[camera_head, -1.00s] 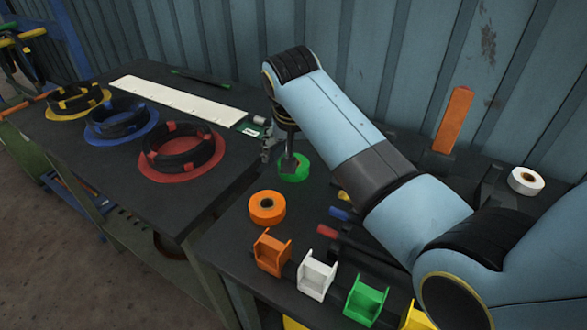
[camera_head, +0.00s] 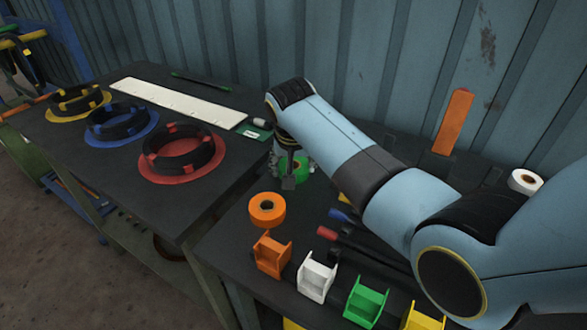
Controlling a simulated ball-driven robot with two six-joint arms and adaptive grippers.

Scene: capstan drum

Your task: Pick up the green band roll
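The green band roll (camera_head: 304,166) lies on the dark right-hand table, at its back left in the head view. My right gripper (camera_head: 289,182) points down at the roll, and its fingers hide the roll's middle and near-left part. Green shows mainly to the right of the fingers. I cannot tell whether the fingers are open or closed on the roll, or whether they touch it. My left gripper is not in view.
An orange roll (camera_head: 267,209) lies close in front of the gripper. A white roll (camera_head: 525,181) is at the far right. Orange (camera_head: 271,254), white (camera_head: 316,277) and green (camera_head: 366,303) holders line the front edge. Several coloured-handled tools lie under my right arm.

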